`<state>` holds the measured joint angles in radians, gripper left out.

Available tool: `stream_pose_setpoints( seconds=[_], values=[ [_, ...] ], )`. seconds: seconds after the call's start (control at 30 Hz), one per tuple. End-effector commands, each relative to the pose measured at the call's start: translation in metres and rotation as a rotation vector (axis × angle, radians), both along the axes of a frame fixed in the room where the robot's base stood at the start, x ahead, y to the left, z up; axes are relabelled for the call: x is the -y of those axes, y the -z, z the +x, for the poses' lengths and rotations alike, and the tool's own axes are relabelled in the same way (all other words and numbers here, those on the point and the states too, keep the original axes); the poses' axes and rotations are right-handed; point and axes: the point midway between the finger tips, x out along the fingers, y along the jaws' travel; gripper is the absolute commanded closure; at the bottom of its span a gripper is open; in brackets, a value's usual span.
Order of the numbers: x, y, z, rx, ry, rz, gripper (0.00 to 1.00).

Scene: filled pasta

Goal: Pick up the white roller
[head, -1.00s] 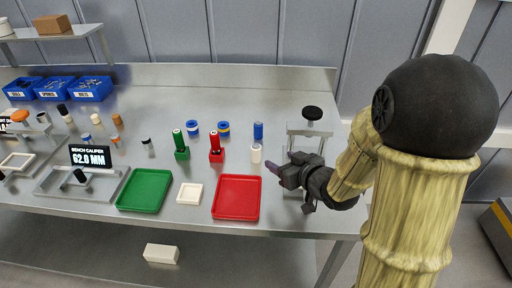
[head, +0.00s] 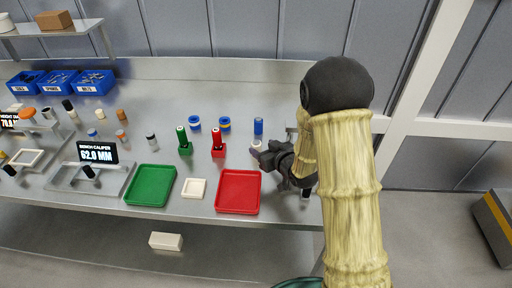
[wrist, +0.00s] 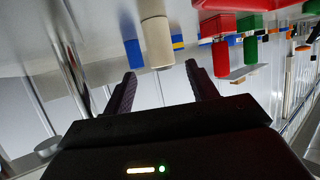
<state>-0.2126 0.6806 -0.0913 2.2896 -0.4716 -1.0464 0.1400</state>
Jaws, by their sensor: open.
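The white roller (head: 256,143) stands upright on the metal bench, right of the red stand and in front of a blue roller. My gripper partly covers it in the head view.
The blue roller (head: 258,127) stands just behind. The red stand (head: 218,150) and green stand (head: 185,147) with upright pieces are to the left. A red tray (head: 239,207), a white pad (head: 194,196) and a green tray (head: 151,202) line the front.

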Motion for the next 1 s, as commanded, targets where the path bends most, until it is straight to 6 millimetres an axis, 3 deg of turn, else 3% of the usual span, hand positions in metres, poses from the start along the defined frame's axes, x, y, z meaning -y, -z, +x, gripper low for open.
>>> stream_pose_setpoints(
  seconds=[0.4, 0.8, 1.0],
  values=[
    [-0.003, 0.002, 0.005, -0.001, 0.000, -0.001, 0.42],
    [-0.028, 0.021, 0.039, -0.002, 0.001, -0.001, 0.42],
    [-0.029, 0.023, 0.041, -0.001, 0.001, 0.000, 0.42]
  ],
)
